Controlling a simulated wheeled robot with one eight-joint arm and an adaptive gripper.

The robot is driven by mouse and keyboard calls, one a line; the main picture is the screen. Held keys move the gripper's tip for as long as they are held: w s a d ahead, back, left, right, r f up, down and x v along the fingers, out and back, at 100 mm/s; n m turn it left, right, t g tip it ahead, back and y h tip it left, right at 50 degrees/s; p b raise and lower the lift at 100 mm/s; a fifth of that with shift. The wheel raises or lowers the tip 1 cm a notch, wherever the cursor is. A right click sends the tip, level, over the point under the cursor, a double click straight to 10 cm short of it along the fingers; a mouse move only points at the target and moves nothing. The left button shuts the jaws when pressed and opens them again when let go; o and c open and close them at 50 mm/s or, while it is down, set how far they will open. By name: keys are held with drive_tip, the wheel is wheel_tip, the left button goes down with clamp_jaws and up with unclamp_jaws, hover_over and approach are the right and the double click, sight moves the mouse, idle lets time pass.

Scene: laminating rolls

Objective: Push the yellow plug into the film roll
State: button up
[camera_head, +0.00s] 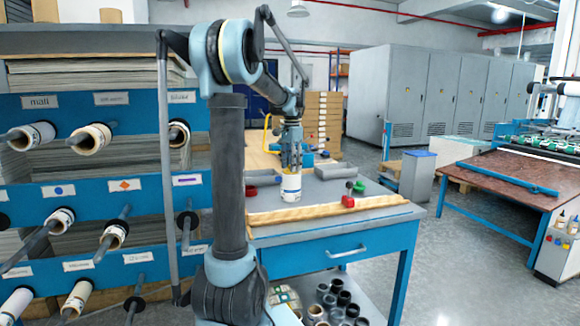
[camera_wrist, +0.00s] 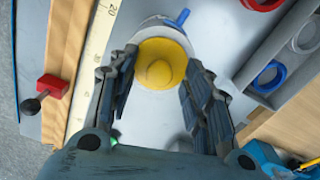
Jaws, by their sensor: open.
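The yellow plug (camera_wrist: 160,65) is seen from above in the wrist view, a round disc with a raised middle knob. It covers most of the upper end of the film roll (camera_head: 291,188), which stands upright on the blue worktable (camera_head: 385,222). How deep the plug sits is hidden from this angle. My gripper (camera_head: 291,166) points down just above the roll. In the wrist view its dark fingers (camera_wrist: 155,88) are spread on either side of the plug, with gaps showing. Whether a fingertip touches the plug or roll cannot be told.
A wooden ruler (camera_head: 325,210) with a red clamp (camera_head: 348,202) lies along the table's near side. A grey tray (camera_head: 338,171) with rings is behind the roll. A blue rack of film rolls (camera_head: 95,150) stands at left. The tabletop's right end is fairly clear.

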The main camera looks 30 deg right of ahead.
drive_tip(key=shift+f, duration=0.15)
clamp_jaws()
drive_tip(key=shift+s+a+f, duration=0.1)
drive_tip(key=shift+s+f, duration=0.05)
drive_tip(key=shift+f, duration=0.25)
idle(0.4)
drive_tip(key=shift+s, duration=0.25)
